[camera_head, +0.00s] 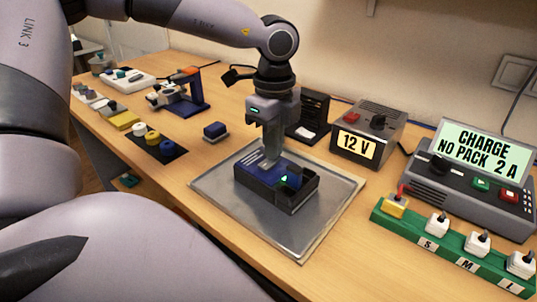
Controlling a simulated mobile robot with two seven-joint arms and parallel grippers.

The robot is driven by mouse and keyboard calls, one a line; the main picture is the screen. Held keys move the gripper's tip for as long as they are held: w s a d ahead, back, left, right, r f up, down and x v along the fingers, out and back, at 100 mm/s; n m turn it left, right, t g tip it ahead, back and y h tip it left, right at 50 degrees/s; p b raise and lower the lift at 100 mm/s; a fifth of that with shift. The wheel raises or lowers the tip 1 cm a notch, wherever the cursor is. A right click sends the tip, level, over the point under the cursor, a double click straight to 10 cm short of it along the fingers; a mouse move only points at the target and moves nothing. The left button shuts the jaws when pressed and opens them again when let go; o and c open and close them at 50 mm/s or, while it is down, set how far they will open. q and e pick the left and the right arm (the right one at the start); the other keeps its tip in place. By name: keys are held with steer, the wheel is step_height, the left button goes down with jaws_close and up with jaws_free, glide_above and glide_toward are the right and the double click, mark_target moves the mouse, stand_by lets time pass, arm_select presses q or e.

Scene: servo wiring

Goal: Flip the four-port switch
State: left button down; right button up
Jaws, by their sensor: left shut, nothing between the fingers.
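A black open box (293,200) lies on a metal tray, with a blue part (259,174) at its left end and a small green light inside on the right. I cannot tell which part of it is the four-port switch, as the details are small. My left gripper (268,165) points straight down over the blue end of the box. Its fingers are shut with nothing between them, and the tips are at or just above the blue part; contact cannot be told. The gripper hides some of the box's back edge. My right gripper is not in view.
The metal tray (225,190) lies on the wooden table. A 12 V supply (375,118) and a charger (470,195) stand right. A green strip (455,250) with several plugs lies at the front right.

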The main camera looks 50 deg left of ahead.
arm_select(q)
steer(key=shift+f, duration=0.3)
steer(key=shift+r, duration=0.15)
steer(key=shift+r+p, duration=1.25)
steer(key=shift+r, duration=2.15)
